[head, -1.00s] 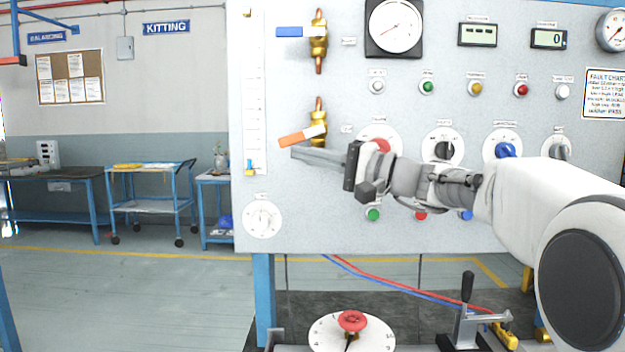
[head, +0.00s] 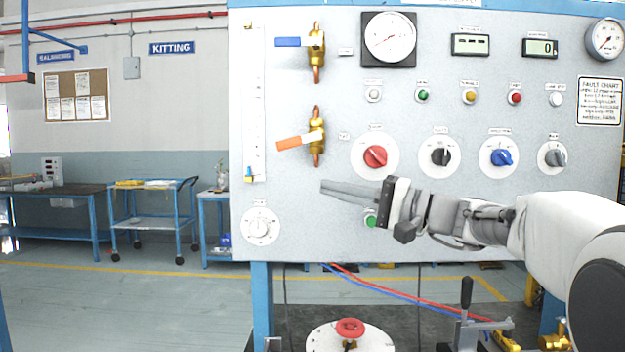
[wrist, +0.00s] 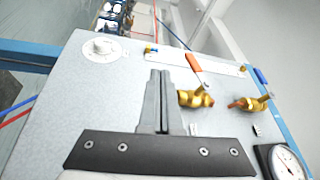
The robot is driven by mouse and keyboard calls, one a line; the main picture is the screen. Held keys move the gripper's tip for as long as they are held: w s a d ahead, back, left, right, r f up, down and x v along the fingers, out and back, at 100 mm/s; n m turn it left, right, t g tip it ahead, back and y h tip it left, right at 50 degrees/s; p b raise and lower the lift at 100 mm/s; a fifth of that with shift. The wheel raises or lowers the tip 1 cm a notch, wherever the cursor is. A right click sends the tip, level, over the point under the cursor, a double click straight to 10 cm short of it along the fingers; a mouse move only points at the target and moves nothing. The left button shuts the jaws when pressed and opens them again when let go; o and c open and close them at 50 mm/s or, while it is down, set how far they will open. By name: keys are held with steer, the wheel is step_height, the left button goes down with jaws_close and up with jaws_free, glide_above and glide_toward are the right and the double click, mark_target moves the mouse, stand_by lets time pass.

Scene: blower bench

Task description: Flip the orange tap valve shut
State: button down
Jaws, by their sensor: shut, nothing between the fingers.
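The orange tap valve has a brass body (head: 316,137) on the panel, and its orange handle (head: 294,142) points left, tilted slightly down at its free end. In the wrist view the orange handle (wrist: 194,62) and brass body (wrist: 196,98) lie just right of the fingers. My gripper (head: 323,187) is shut and empty, below and slightly right of the handle, its fingers pointing left. A gap shows between fingers and handle in the head view. In the wrist view the shut fingertips (wrist: 160,74) sit left of the handle.
A blue-handled tap (head: 289,42) is above on the same panel (head: 450,130). A red knob (head: 375,156), other knobs and a green button (head: 371,221) are near my gripper. A white dial (head: 260,227) is lower left.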

steer(key=v, duration=0.4)
steer(key=shift+f, duration=0.2)
